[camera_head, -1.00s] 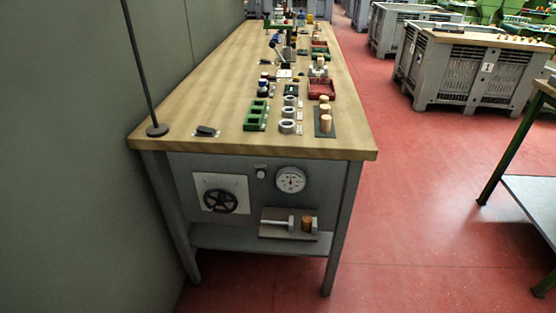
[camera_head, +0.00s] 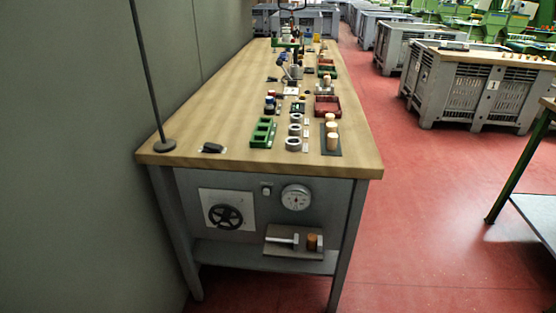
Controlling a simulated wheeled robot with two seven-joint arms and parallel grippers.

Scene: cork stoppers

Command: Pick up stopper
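Several light cork stoppers (camera_head: 332,142) stand upright in a row on a dark mat (camera_head: 334,152) near the right front of the wooden workbench (camera_head: 215,110). A darker orange-brown cylinder (camera_head: 312,242), perhaps another stopper, stands on a small board (camera_head: 291,250) on the shelf under the bench, beside a pale horizontal rod. Neither of my grippers shows in the head view.
Grey rings (camera_head: 293,144), a green holder (camera_head: 263,132) and a red tray (camera_head: 327,106) are on the bench. A thin pole (camera_head: 150,80) rises at its left corner. Red floor (camera_head: 420,190) is open to the right. Grey crates (camera_head: 470,90) stand beyond.

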